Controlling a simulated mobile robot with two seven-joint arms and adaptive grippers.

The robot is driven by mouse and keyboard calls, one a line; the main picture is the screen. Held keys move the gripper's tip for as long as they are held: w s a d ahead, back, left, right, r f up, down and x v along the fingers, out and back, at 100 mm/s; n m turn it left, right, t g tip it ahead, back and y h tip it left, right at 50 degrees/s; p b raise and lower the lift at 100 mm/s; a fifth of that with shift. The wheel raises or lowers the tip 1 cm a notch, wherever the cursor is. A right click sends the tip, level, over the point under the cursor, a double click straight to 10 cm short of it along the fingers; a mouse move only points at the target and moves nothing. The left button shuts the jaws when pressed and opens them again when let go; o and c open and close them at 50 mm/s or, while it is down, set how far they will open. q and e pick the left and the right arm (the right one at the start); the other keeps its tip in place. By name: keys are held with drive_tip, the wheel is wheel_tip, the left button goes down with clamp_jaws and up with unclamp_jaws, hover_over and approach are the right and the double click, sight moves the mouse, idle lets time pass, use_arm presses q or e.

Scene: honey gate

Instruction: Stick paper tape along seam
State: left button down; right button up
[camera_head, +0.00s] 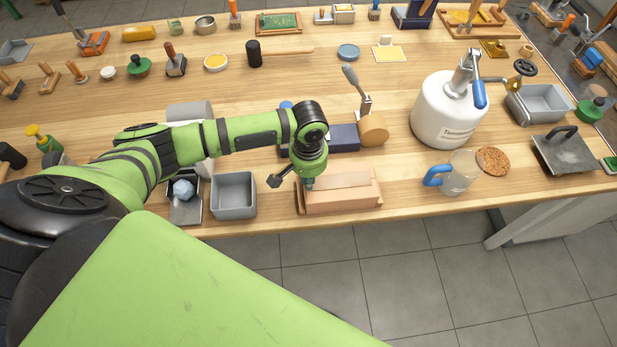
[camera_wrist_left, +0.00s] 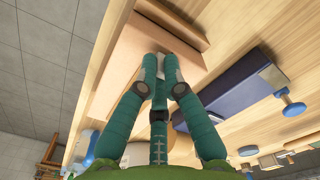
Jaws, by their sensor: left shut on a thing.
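A tan box (camera_head: 342,195) lies at the front edge of the workbench, with a flat strip on its top that may be its seam or flap. It also shows in the left wrist view (camera_wrist_left: 122,65). My left gripper (camera_head: 308,186) is at the left end of the box's top, pointing down. In the left wrist view its green fingers (camera_wrist_left: 162,66) are close together on a small pale piece (camera_wrist_left: 174,69), apparently paper tape, close over the box. Whether the piece touches the box is unclear. A tan roll (camera_head: 374,130) stands behind the box. My right gripper is out of view.
A dark blue block (camera_head: 343,138) sits behind the box, beside the roll. A grey bin (camera_head: 233,195) stands to the left. A glass mug (camera_head: 457,174) and a white tank (camera_head: 444,112) stand to the right. Bare bench lies between box and mug.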

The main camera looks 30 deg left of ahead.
use_arm(q)
drive_tip(key=c, duration=1.3)
unclamp_jaws()
wheel_tip(320, 180, up, 12)
drive_tip(key=shift+d+f, duration=0.1)
